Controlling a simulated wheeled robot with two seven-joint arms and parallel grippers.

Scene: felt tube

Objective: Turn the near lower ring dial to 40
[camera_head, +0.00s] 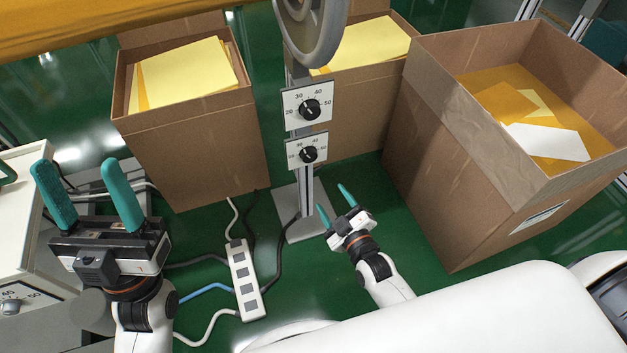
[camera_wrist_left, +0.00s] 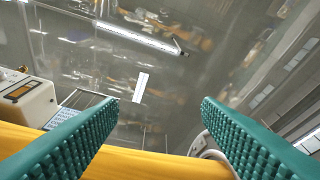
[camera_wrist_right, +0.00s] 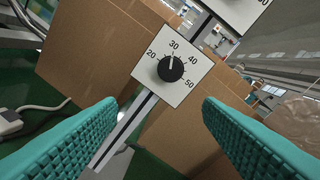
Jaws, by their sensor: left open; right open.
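The lower dial (camera_head: 309,154) is a black knob on a small white plate, low on a grey post below a large ring (camera_head: 318,55). The right wrist view shows this dial (camera_wrist_right: 171,69) close up, with marks 20, 30, 40 and 50; its white pointer stands near 30. My right gripper (camera_head: 331,198) is open and empty, below and to the right of the dial, apart from it. My left gripper (camera_head: 82,180) is open and empty at the left, far from the post.
The upper dial (camera_head: 310,109) sits above on the same post. Cardboard boxes with paper stand left (camera_head: 190,145), behind and right (camera_head: 440,180) of the post. A power strip (camera_head: 245,280) with cables lies on the green floor. A white machine (camera_head: 20,220) stands far left.

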